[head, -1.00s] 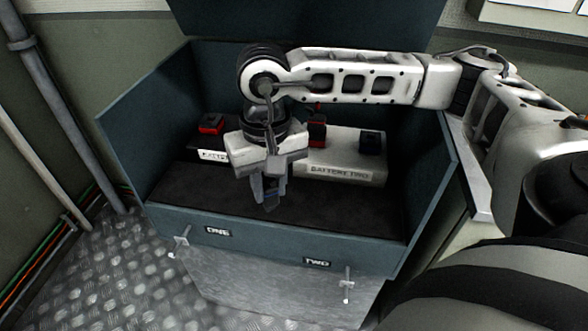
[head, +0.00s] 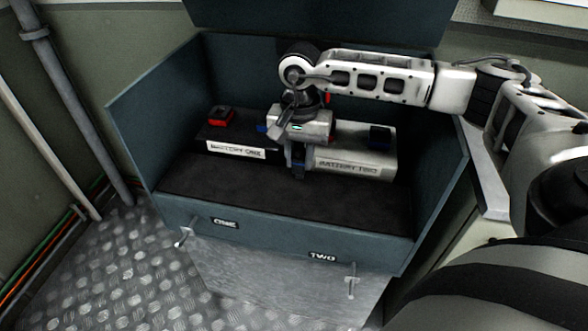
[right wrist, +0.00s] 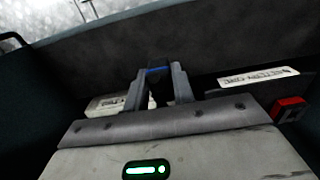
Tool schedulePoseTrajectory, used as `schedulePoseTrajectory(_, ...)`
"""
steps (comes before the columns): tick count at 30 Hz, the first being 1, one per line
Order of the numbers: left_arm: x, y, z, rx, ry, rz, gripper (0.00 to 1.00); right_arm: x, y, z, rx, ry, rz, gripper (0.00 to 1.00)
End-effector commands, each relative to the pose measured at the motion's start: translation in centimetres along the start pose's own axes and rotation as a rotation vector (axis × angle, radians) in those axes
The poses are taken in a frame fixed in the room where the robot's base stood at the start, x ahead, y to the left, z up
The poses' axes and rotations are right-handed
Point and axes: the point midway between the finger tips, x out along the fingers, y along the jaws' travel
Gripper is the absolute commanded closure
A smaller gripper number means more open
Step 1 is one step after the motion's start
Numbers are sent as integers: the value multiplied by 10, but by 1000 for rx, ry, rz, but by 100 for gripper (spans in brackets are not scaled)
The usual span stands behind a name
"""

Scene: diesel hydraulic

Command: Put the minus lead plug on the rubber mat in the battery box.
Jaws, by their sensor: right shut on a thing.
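My right gripper (head: 298,174) points down inside the battery box (head: 275,231). It is shut on a dark plug with a blue band, which shows as the minus lead plug (right wrist: 157,71) between the fingers in the right wrist view. In the head view the fingertips are in front of the gap between the two batteries, at the back edge of the rubber mat (head: 230,190). I cannot tell whether the plug touches anything. The dark mat covers the box floor in front of the batteries and its visible part is bare. My left gripper is not in view.
Battery one (head: 235,150), dark with a red terminal cap (head: 220,117), stands at the back left. Battery two (head: 355,165), pale with a dark blue cap (head: 380,136), stands at the back right. The box walls and raised lid (head: 320,20) surround the arm.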

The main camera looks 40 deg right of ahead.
Motion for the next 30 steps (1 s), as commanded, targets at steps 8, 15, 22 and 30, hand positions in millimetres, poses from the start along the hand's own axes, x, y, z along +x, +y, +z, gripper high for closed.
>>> schedulePoseTrajectory(8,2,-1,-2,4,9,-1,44,20,-12,-11,-1,0,1,100)
schedulePoseTrajectory(15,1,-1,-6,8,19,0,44,51,-12,-12,0,-1,3,100)
schedulePoseTrajectory(22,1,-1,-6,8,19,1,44,52,-13,-12,0,0,0,100)
schedulePoseTrajectory(30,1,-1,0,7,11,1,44,56,-13,-12,0,-1,1,53)
